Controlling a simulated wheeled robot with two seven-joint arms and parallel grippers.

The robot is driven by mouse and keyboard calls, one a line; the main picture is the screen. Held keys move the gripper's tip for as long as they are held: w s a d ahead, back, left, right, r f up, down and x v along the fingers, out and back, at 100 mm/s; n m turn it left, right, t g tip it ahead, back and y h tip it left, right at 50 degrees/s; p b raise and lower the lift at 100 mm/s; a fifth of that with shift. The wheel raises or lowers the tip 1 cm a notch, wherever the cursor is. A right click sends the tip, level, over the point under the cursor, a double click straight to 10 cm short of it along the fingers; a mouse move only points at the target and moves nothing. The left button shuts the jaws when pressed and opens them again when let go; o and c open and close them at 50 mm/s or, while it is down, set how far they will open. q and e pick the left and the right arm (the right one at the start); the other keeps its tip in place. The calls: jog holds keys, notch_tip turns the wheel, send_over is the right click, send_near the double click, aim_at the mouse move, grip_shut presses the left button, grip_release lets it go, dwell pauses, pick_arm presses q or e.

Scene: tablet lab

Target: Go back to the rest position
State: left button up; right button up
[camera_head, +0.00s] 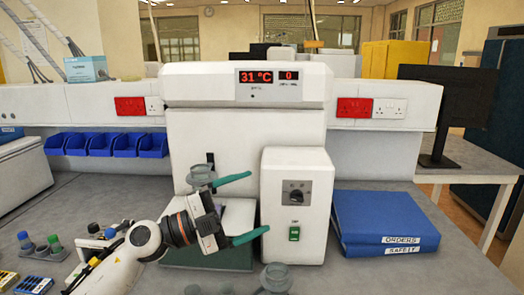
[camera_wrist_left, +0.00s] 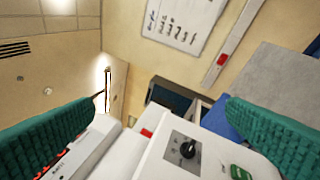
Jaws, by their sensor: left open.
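My left gripper (camera_head: 258,203) comes in from the lower left and points right. Its two green fingers are spread wide with nothing between them. It is in front of the white machine (camera_head: 245,135), and the fingertips are beside or in front of the white control box (camera_head: 297,170), which has a dark knob and a green switch. I cannot tell whether they touch it. In the left wrist view the two fingers (camera_wrist_left: 160,112) stand apart at either side, with the control box (camera_wrist_left: 165,160) below and between them. My right gripper is not in view.
Blue binders (camera_head: 385,222) lie right of the control box. A grey cup-like piece (camera_head: 200,176) is behind the gripper, and another (camera_head: 276,278) is at the front edge. Capped tubes (camera_head: 55,243) stand at left. Blue bins (camera_head: 105,144) line the back. A dark monitor (camera_head: 447,108) is at right.

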pick_arm(q)
jog(key=s+a+f+n+t+y, duration=0.3)
jog(key=a+f+n+t+y, duration=0.2)
jog(key=a+f+n+y, duration=0.6)
jog(key=s+a+f+n+t+y, duration=0.2)
jog(key=a+f+n+t+y, duration=0.25)
jog(key=f+n+y, duration=0.7)
jog(key=s+a+f+n+g+h, duration=0.15)
jog(key=s+f+g, duration=0.5)
jog(key=s, duration=0.65)
jog(key=s+a+f+n+g+h, duration=0.1)
jog(key=s+f+n+g+h, duration=0.1)
jog(key=s+f+g, duration=0.75)
jog(key=s+f+t, duration=0.1)
jog(key=s+f, duration=0.1)
jog(key=f, duration=1)
jog(key=s+f+t, duration=0.1)
jog(key=s+f, duration=0.2)
jog(key=f, duration=0.9)
jog(key=s+a+f+g, duration=0.1)
jog(key=s+a+f, duration=0.1)
jog(key=s+f, duration=1.4)
jog(key=shift+a+f+m, duration=0.2)
jog(key=shift+m, duration=0.1)
